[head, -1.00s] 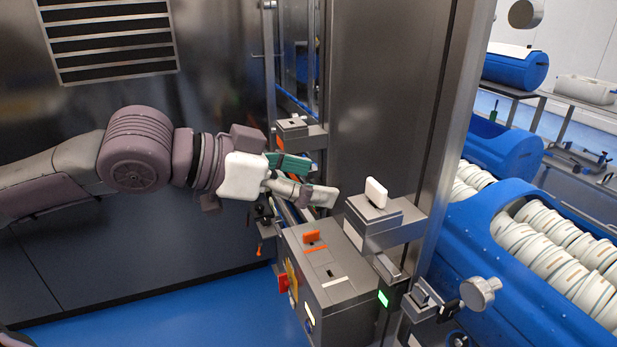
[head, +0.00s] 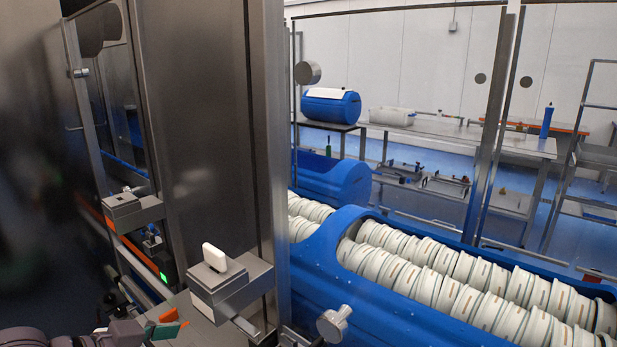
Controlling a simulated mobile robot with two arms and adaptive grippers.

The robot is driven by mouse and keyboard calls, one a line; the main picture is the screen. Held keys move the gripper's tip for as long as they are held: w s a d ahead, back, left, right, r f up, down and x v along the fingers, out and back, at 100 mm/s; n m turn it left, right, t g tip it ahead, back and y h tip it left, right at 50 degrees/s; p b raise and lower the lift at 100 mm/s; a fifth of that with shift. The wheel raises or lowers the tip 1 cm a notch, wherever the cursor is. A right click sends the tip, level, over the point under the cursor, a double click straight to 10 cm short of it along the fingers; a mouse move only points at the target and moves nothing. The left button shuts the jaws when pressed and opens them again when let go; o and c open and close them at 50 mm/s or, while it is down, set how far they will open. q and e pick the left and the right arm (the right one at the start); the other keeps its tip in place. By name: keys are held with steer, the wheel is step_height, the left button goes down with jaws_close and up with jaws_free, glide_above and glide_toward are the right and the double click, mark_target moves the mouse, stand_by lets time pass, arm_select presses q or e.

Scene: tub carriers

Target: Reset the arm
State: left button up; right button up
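My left arm comes in at the bottom left corner of the head view. The dark mauve wrist and a green finger part of my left gripper (head: 160,331) show low there, beside the grey machine box. Most of the gripper is cut off or too small to read, so I cannot tell whether it is open or shut. I see nothing held in it. My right arm and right gripper are not in view.
A steel bracket with a white knob (head: 214,257) stands right of the gripper, against a steel post (head: 262,130). Blue tubs (head: 318,265) full of white ring-like pieces lie to the right. Tables (head: 460,139) and a blue drum (head: 331,107) are behind.

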arm_select(q)
steer(key=s+f+n+g+y, duration=0.1)
steer(key=s+f+n+y, duration=0.3)
steer(key=f, duration=1.1)
steer(key=s+f+n+g+y, duration=0.25)
steer(key=s+f+g, duration=0.25)
steer(key=s+f, duration=0.85)
steer(key=s+f+g, duration=0.1)
steer(key=s+f, duration=0.1)
steer(key=f, duration=1.2)
steer(key=s+f, duration=0.2)
steer(key=f, duration=1.1)
steer(key=s+a+f+g, duration=0.1)
steer(key=s+a+f, duration=0.2)
steer(key=s+f, duration=1)
steer(key=shift+s+a+m, duration=0.35)
steer(key=shift+s, duration=0.75)
